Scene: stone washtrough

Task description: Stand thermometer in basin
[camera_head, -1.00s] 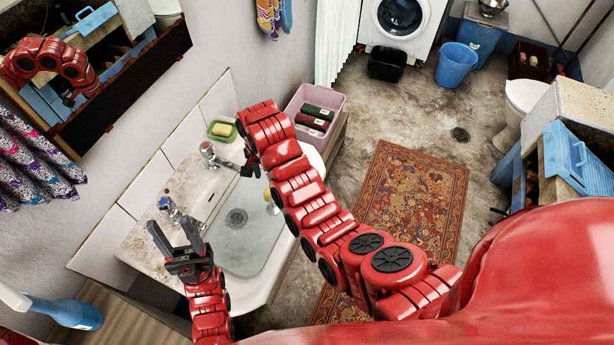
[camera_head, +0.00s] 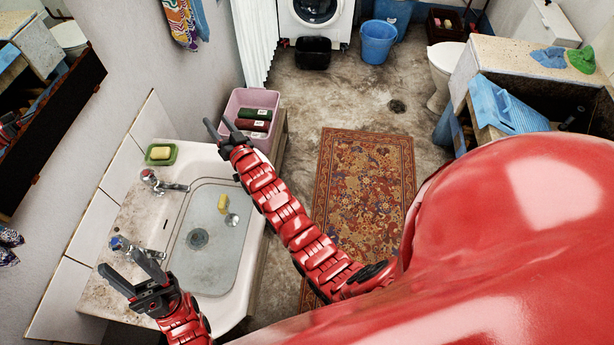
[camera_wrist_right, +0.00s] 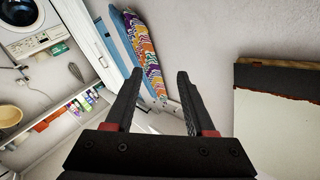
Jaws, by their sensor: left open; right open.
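The stone basin (camera_head: 200,276) lies at left below the wall tiles, with a grey round drain at its bottom. A small yellow piece (camera_head: 223,202), probably the thermometer, shows in the basin near its right side. A paler piece (camera_head: 231,219) is just below it; I cannot tell whether they are one object or whether it stands upright. My right gripper (camera_head: 217,122) is open and empty, beyond the basin's far end near the pink crate, apart from the yellow piece. My left gripper (camera_head: 122,260) is open and empty at the trough's near left edge.
Two taps (camera_head: 150,177) (camera_head: 118,243) stand along the trough's wall side. A green soap dish (camera_head: 161,153) with yellow soap sits at the far corner. A pink crate (camera_head: 254,98) with bottles stands beyond. A patterned rug (camera_head: 365,190) covers the floor at right.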

